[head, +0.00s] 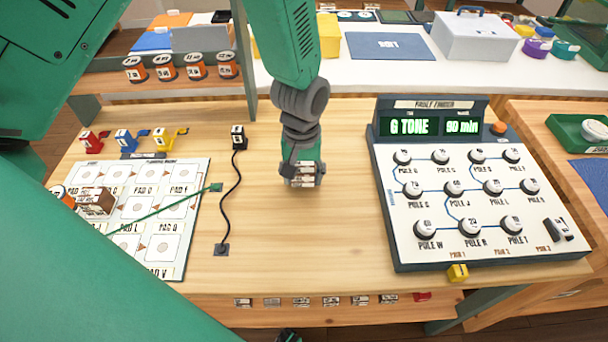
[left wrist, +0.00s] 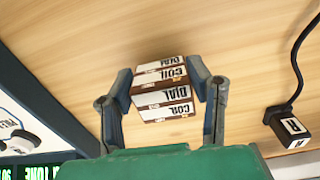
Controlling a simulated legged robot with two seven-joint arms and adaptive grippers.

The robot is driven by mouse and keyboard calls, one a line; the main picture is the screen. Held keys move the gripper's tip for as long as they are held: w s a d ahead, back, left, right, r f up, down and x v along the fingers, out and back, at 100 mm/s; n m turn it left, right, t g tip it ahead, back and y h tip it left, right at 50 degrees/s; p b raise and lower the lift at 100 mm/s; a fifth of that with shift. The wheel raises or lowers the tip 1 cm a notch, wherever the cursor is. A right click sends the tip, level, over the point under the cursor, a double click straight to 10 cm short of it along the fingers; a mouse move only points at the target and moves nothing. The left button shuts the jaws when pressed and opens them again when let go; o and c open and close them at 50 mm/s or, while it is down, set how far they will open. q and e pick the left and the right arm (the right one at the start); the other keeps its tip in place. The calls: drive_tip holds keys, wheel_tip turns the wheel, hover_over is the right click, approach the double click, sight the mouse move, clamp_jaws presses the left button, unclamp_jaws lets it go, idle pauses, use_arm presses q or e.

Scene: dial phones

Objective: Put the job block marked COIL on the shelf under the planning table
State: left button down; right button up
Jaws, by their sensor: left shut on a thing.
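My left gripper (head: 303,180) is low over the middle of the planning table (head: 320,235) and shut on a brown-and-white block. In the left wrist view the block (left wrist: 162,90) sits between both fingers, with COIL and DIAL lettering on its bands; I cannot tell whether it is one block or several stacked. Whether it touches the tabletop is unclear. A shelf strip (head: 320,312) with several small labels shows below the table's front edge; its inside is hidden.
A white pad board (head: 150,245) with a brown block (head: 95,201) lies left. A black cord (head: 238,190) runs left of my gripper. A console with a lit display and dials (head: 470,205) fills the right. Bare wood lies between them.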

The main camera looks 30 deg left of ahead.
use_arm(q)
drive_tip(key=shift+w+a+f, duration=0.1)
drive_tip(key=shift+a+f, duration=0.1)
drive_tip(key=shift+a, duration=0.05)
drive_tip(key=c, duration=0.8)
unclamp_jaws()
drive_tip(key=shift+o, duration=0.2)
drive_tip(key=shift+d, duration=0.15)
drive_tip(key=shift+d+r, duration=0.15)
drive_tip(key=shift+d, duration=0.05)
